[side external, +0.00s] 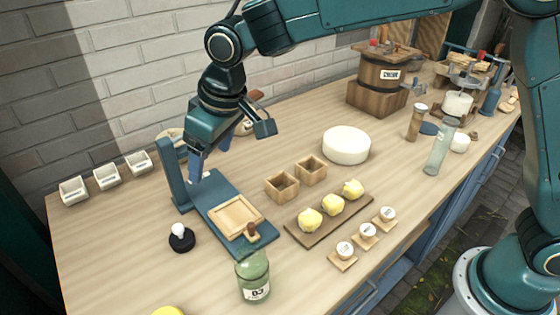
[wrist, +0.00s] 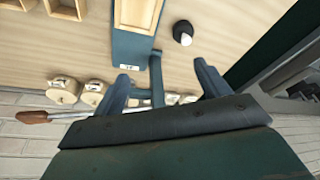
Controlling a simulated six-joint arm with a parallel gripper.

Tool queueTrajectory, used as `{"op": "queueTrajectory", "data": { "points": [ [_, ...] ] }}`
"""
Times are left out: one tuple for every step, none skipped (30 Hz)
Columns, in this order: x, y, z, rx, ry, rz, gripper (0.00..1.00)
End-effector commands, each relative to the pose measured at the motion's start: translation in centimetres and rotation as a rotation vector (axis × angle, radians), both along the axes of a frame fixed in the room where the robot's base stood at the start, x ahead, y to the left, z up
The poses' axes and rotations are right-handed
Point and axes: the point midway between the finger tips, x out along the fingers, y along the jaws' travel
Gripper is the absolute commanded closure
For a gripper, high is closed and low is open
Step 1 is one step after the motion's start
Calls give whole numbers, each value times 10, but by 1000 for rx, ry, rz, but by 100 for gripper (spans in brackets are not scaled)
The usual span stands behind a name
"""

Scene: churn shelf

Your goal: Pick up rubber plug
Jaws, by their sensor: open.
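A small black disc with a white knob (side external: 181,238) stands on the table at the front left; it may be the rubber plug, but I cannot be sure. A small brown piece (side external: 251,231) sits at the front end of the blue board (side external: 228,189). My gripper (side external: 228,146) is open and empty, above the back end of the blue board and apart from the black disc. Its two fingers are spread in the wrist view (wrist: 163,84).
A wooden frame (side external: 236,215) lies on the blue board, beside a blue upright (side external: 175,176). A green jar (side external: 253,278) stands in front. Wooden boxes (side external: 282,186), a white cheese round (side external: 346,145) and a butter tray (side external: 305,238) are to the right. White trays (side external: 74,191) line the wall.

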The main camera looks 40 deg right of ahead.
Motion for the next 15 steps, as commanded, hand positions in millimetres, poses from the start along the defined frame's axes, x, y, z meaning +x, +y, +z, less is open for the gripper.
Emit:
{"op": "queueTrajectory", "data": {
  "points": [
    [2, 15, -12, -5, 8, 18, 25],
    [4, 22, -17, -7, 10, 27, 25],
    [5, 31, -24, -8, 12, 37, 25],
    [6, 37, -29, -11, 15, 44, 25],
    [7, 43, -33, -12, 16, 51, 25],
    [7, 50, -38, -13, 19, 59, 25],
    [8, 54, -42, -15, 20, 64, 25],
    [8, 58, -45, -15, 21, 68, 25],
    [9, 62, -48, -16, 22, 72, 25],
    [9, 64, -50, -17, 24, 74, 25],
    [9, 66, -52, -17, 24, 78, 25],
    [9, 68, -53, -17, 23, 80, 25],
    [9, 69, -53, -17, 23, 80, 25],
    [9, 69, -53, -17, 24, 81, 25],
    [9, 69, -54, -17, 24, 81, 25]
  ]
}}
